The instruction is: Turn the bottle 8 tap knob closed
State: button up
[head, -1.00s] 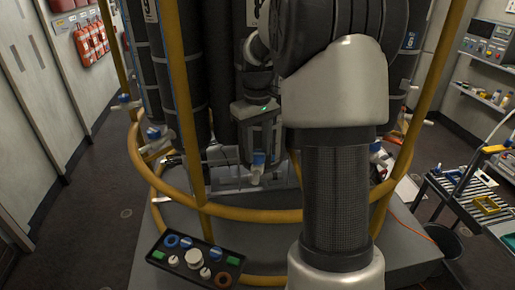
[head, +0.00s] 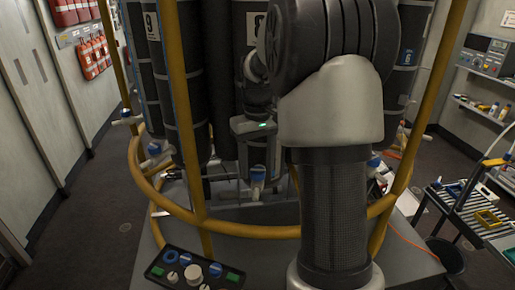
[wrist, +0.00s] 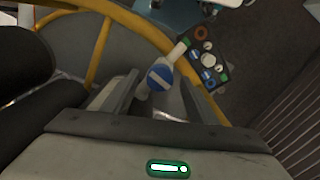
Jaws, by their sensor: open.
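The bottle 8 tap knob (head: 258,173) is blue on a pale tap body, low in front of the black bottle labelled 8 (head: 256,60). In the wrist view the knob (wrist: 160,77) is a blue disc with a slanted white bar, facing my camera. My gripper (wrist: 156,98) is open, with one finger on each side of the knob; I cannot tell whether either touches it. In the head view my gripper (head: 257,165) hangs pointing down just above the knob. My arm hides part of bottle 8 and what lies right of it.
A yellow ring rail (head: 250,229) and upright yellow posts (head: 181,100) surround the bottles. A panel of knobs (head: 193,271) sits at the front left. Other blue-knobbed taps (head: 154,149) stand left. A slatted cart (head: 465,205) is at right; the left floor is clear.

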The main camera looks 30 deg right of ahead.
aim_at(258, 170)
notch_tip(258, 170, up, 17)
jog(key=p, duration=0.2)
jog(key=shift+r, duration=0.1)
dwell(0.3)
jog(key=s+a+r+t+p, duration=0.3)
jog(key=s+a+r+p, duration=0.15)
jog(key=s+a, duration=0.55)
jog(key=s+a+f+t+p, duration=0.1)
jog(key=s+a+f, duration=0.1)
jog(key=s, duration=0.4)
jog(key=s+a+f+t+p, duration=0.1)
jog(key=s+a+f, duration=0.1)
jog(key=s, duration=0.4)
jog(key=shift+s+f+t, duration=0.15)
jog(key=shift+s+t, duration=0.05)
jog(key=shift+t, duration=0.1)
dwell(0.5)
